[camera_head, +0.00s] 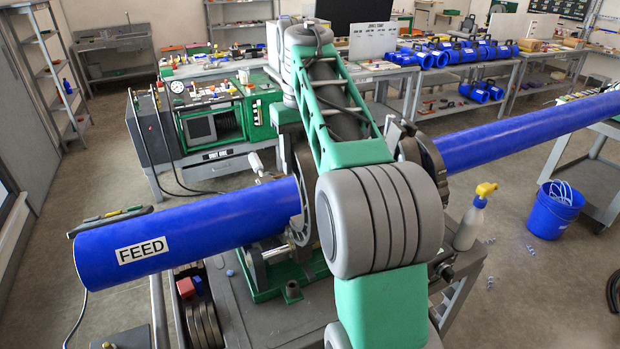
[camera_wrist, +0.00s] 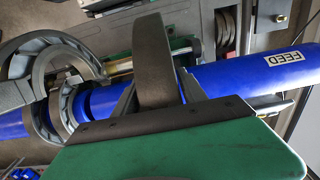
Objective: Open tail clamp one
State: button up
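The blue FEED pipe (camera_head: 200,225) lies in the machine at the cart's middle; it also shows in the wrist view (camera_wrist: 245,78). A grey clamp ring (camera_head: 303,195) stands around its right end, partly hidden by my arm. In the wrist view a broad dark curved band (camera_wrist: 152,60), seemingly the clamp's upper half nearest FEED, crosses the pipe and reaches past its far edge. My gripper (camera_wrist: 157,92) has one finger on each side of this band; contact is unclear. My arm hides the gripper in the head view. Which clamp is tail clamp one cannot be read.
More grey rings (camera_wrist: 62,85) stand left of the band in the wrist view. A second blue pipe (camera_head: 530,130) extends right from another dark ring (camera_head: 425,155). A spray bottle (camera_head: 472,220) stands on the cart's right side. A blue bucket (camera_head: 555,210) stands on the floor.

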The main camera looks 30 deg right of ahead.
aim_at(310, 170)
jog(key=c, duration=0.8)
jog(key=shift+s+f+b, duration=0.35)
jog(key=shift+s+b, duration=0.1)
jog(key=shift+b, duration=0.25)
jog(key=shift+c, duration=0.2)
jog(key=s, duration=0.1)
jog(key=s+b, duration=0.2)
jog(key=shift+f, duration=0.25)
jog(key=shift+s+r, duration=0.15)
jog(key=shift+s, duration=0.1)
